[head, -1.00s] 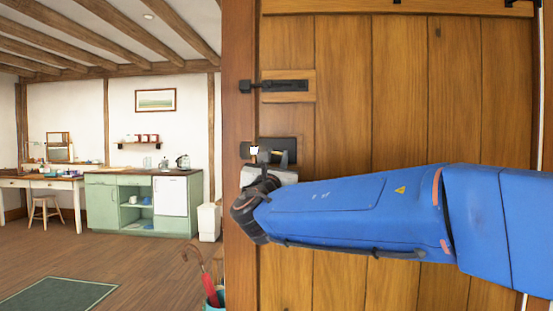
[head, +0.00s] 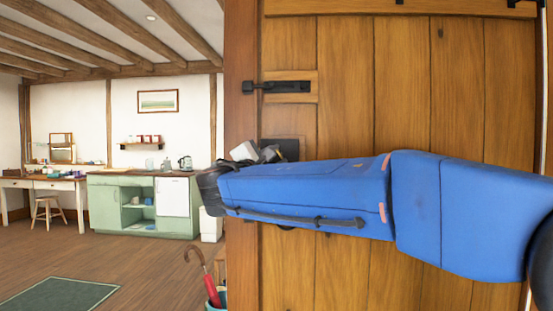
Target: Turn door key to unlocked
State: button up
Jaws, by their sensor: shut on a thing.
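The wooden door (head: 400,90) fills the right half of the head view. A dark lock plate (head: 288,146) sits on it near its left edge, below the black latch. My gripper (head: 270,153) is in front of this plate, tilted, its pale body to the left and its dark fingers by the plate. It is shut on the door key. The key itself is hidden behind the fingers and my blue arm, so its angle cannot be read.
A black bolt latch (head: 280,87) is on the door above the lock. A red umbrella (head: 205,278) stands in a teal holder (head: 218,299) at the door's lower left. A green cabinet (head: 140,210) is across the room. Open wooden floor lies left.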

jog(key=m+g+y, duration=0.1)
jog(key=m, duration=0.4)
jog(key=r+m+g+y, duration=0.1)
jog(key=m+g+y, duration=0.1)
jog(key=m, duration=0.4)
jog(key=m+g+y, duration=0.1)
jog(key=m+g, duration=0.1)
jog(key=m, duration=0.3)
jog(key=shift+d+r+y, duration=0.15)
jog(key=shift+d+y, duration=0.15)
jog(key=m+y, duration=0.2)
jog(key=m, duration=0.1)
jog(key=shift+d+m+y, duration=0.15)
jog(key=shift+m+y, duration=0.15)
dwell(0.3)
jog(key=o, duration=1)
jog(key=shift+o, duration=0.3)
jog(key=shift+r, duration=0.1)
